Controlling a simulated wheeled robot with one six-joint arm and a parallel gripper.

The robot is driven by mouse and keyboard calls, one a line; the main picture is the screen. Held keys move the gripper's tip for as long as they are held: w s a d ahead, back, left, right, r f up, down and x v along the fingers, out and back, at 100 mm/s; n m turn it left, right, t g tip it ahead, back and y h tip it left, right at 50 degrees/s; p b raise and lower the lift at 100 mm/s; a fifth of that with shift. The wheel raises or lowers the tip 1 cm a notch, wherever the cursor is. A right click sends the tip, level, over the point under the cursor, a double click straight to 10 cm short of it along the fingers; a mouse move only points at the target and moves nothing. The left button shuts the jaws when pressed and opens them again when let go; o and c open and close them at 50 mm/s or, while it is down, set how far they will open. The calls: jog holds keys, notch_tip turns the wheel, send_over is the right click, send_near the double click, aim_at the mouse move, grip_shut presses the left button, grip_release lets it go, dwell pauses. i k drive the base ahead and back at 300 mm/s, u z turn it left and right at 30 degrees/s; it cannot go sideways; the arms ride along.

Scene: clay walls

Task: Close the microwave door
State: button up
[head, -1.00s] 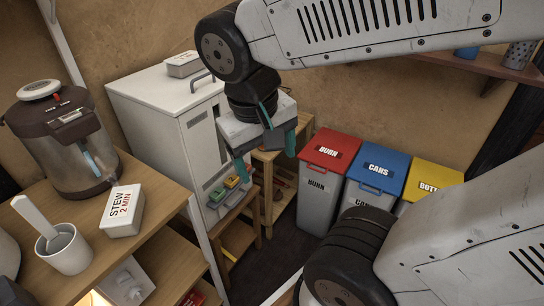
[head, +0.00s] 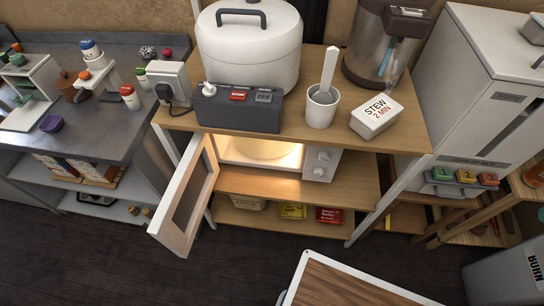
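The microwave (head: 322,163) sits on the shelf under the wooden top, in the middle of the head view. Its inside is lit with a warm light, and its knobs are on the right of the front. The microwave door (head: 187,197) is white-framed with a dark window. It stands wide open, hinged on the left and swung out toward me over the floor. My gripper is not in view now.
A rice cooker (head: 249,45), a dark switch box (head: 238,108), a mug (head: 321,106) and a "STEW 2 MIN" box (head: 376,115) stand on the shelf top. A wood-topped surface (head: 345,285) is at the bottom. Dark floor (head: 110,255) is clear before the door.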

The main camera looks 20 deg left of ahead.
aim_at(175, 223)
jog(key=z, duration=1.8)
jog(key=k, duration=1.85)
jog(key=u, duration=2.25)
jog(key=i, duration=0.5)
jog(key=z, duration=0.35)
jog(key=k, duration=0.7)
jog(key=u, duration=0.45)
